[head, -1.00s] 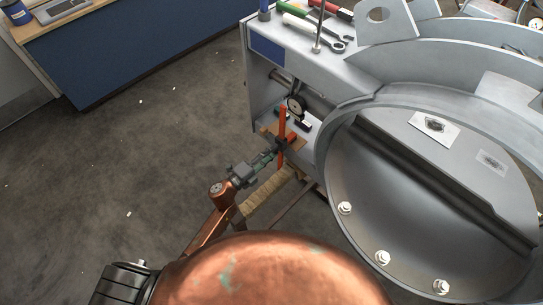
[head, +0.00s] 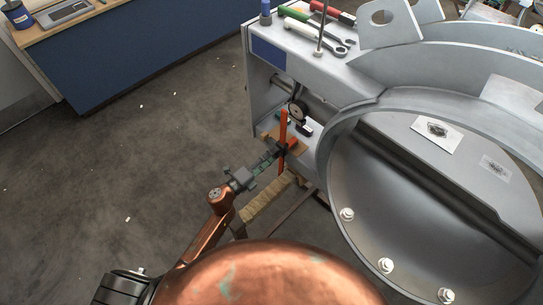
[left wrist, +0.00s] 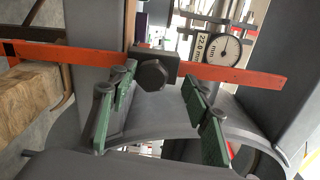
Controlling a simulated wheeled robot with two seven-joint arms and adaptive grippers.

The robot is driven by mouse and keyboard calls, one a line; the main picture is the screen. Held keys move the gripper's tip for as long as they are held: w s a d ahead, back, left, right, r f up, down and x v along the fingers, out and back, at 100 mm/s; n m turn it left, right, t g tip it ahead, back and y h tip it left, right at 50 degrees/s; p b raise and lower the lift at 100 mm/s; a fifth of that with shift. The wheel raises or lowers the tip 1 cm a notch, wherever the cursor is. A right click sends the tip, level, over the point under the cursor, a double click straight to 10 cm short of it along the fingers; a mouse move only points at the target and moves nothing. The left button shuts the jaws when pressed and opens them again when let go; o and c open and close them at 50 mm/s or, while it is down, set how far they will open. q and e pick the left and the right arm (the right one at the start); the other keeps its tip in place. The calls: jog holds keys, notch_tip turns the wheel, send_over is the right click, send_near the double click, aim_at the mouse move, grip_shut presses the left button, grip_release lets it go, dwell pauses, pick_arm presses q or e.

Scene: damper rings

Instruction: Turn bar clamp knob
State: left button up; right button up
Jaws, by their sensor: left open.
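The bar clamp has a long orange bar (head: 283,128), which also runs across the left wrist view (left wrist: 235,73). Its dark hexagonal knob (left wrist: 152,75) faces the left wrist camera, on a dark block at the bar. My left gripper (head: 268,158) is at the clamp, reaching in from the lower left. In the left wrist view its green-padded fingers (left wrist: 157,105) are spread apart, with the knob beyond and between them. The fingers do not appear closed on the knob. Where the tips meet the clamp is small in the head view. My right gripper is not seen.
A dial gauge (left wrist: 224,49) stands behind the bar, reading 22.0 mm. A wooden beam (left wrist: 28,98) lies close by at left. The big grey ring housing (head: 333,150) stands right of the clamp. Wrenches (head: 320,38) lie on the top ledge. Open floor (head: 130,160) is at left.

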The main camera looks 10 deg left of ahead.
pick_arm(q)
jog(key=shift+v, duration=0.9)
jog(key=v, duration=0.6)
jog(key=shift+p, duration=0.4)
jog(key=shift+c, duration=0.7)
jog(key=b, duration=0.3)
jog(key=w+f+b, duration=0.1)
jog(key=b, duration=0.3)
jog(key=shift+d+f+m, duration=0.25)
jog(key=shift+d+m, duration=0.05)
jog(key=shift+m, duration=0.1)
jog(key=shift+r, duration=0.3)
